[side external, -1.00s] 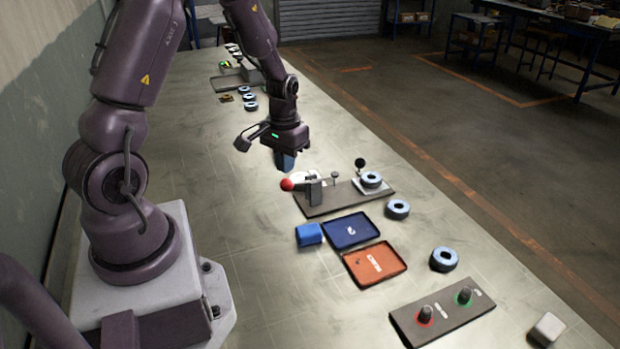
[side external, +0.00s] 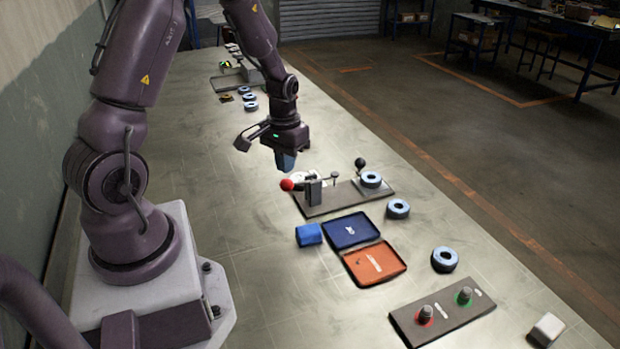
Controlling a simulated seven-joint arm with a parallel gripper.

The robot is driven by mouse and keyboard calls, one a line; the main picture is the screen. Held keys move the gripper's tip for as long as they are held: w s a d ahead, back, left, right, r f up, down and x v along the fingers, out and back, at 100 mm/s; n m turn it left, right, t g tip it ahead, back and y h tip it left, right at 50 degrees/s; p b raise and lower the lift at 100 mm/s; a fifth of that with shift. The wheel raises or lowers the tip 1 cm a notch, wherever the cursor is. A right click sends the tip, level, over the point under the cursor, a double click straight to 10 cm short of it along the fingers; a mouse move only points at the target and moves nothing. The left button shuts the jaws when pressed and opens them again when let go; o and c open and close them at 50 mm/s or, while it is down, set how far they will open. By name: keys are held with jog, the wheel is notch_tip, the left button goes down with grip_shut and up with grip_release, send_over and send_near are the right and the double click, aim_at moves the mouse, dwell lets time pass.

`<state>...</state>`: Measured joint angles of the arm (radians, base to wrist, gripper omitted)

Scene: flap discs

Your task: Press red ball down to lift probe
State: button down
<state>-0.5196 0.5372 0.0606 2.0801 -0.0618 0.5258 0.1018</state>
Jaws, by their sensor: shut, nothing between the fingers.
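The red ball (side external: 287,185) is on the left end of a small lever fixture on a dark base plate (side external: 330,206). A dark upright block (side external: 314,190) stands just right of the ball. A small probe (side external: 335,177) with a flat head shows to the right of the block. A blue-grey flap disc (side external: 371,180) lies on the right part of the plate, with a black ball knob (side external: 361,162) behind it. My gripper (side external: 286,166) is shut and empty, pointing down just above and behind the red ball, apart from it in the picture.
A blue tray (side external: 330,224) and an orange tray (side external: 347,262) lie in front of the fixture, beside a blue block (side external: 309,234). Loose discs (side external: 398,209) (side external: 445,259) lie to the right. A panel (side external: 408,319) has red- and green-ringed posts.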

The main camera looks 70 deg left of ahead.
aim_at(286, 179)
dwell(0.4)
jog(key=shift+f, duration=2.1)
jog(key=shift+r, duration=4.55)
